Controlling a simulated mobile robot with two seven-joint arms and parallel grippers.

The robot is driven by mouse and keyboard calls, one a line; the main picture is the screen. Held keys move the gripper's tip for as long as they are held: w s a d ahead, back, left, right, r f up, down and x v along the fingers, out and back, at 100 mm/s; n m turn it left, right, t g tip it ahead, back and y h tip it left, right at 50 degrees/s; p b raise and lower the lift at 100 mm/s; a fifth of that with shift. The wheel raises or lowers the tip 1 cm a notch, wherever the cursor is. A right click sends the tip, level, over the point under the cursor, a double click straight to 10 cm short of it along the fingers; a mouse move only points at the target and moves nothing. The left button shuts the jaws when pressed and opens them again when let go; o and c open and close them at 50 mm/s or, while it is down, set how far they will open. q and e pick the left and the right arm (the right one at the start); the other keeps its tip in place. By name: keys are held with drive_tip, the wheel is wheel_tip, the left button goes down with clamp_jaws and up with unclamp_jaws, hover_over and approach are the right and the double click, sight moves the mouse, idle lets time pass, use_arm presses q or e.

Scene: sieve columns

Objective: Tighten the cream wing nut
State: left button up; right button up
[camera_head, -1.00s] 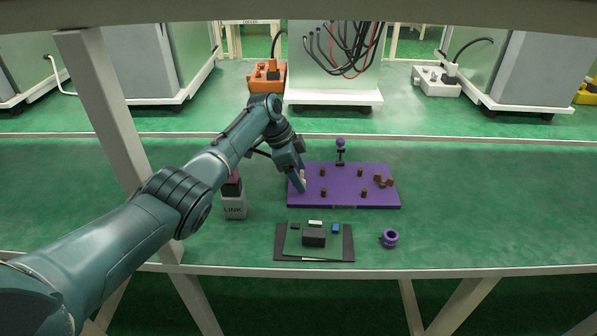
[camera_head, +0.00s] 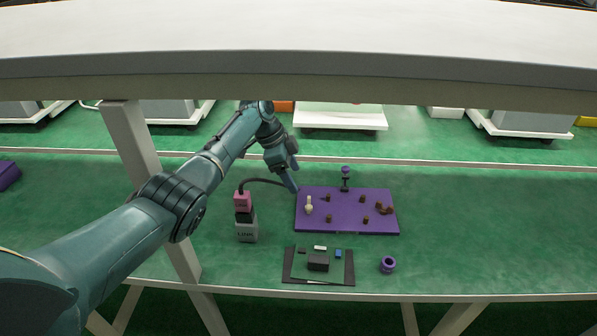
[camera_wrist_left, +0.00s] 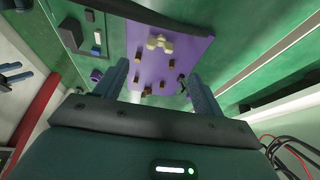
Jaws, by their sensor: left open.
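The cream wing nut (camera_head: 309,205) stands at the left end of the purple board (camera_head: 345,226). In the left wrist view the wing nut (camera_wrist_left: 160,44) shows its lobed top near the board's edge. My left gripper (camera_head: 293,187) is by the board's back left corner, apart from the wing nut. In the left wrist view my gripper (camera_wrist_left: 160,86) has its two fingers wide apart with nothing held between them. How the wing nut sits on its stud is too small to tell. My right gripper is not in view.
Several brown pegs stand on the board. A purple-topped post (camera_head: 346,172) is behind it. A dark tray with small blocks (camera_head: 290,270) and a purple ring (camera_head: 388,264) lie in front. Green table is clear at right.

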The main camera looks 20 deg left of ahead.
use_arm(q)
drive_tip(key=p+v, duration=0.2)
drive_tip(key=v, duration=0.1)
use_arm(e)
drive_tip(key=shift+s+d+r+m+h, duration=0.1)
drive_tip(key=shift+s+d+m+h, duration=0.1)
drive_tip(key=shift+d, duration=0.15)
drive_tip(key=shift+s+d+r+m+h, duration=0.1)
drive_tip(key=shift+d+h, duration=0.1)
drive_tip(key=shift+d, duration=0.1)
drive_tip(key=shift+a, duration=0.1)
